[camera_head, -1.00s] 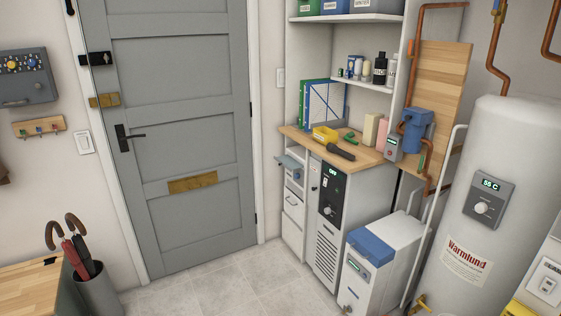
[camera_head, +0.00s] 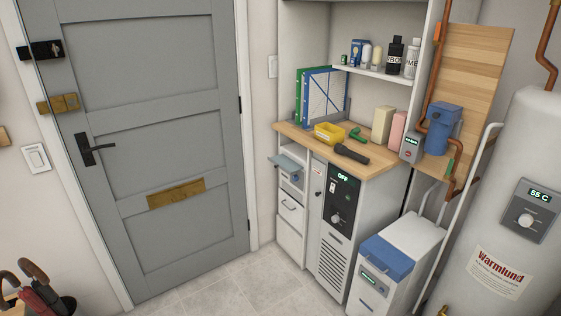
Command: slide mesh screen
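I cannot make out a mesh screen in this view. A white cabinet under the wooden counter holds a machine with a dark panel (camera_head: 341,198) reading OFF, a knob and a slatted vent (camera_head: 333,263). Left of it is a narrow column of white drawers (camera_head: 291,208). A grey-blue flap (camera_head: 288,162) juts out at its top. A white unit with a blue top (camera_head: 387,254) stands on the floor to the right. My gripper is not in view.
A grey door (camera_head: 170,130) is shut on the left. Umbrellas (camera_head: 38,290) stand at the lower left. A white water heater (camera_head: 520,160) reading 55 C fills the right. Tiled floor (camera_head: 235,297) lies clear in front.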

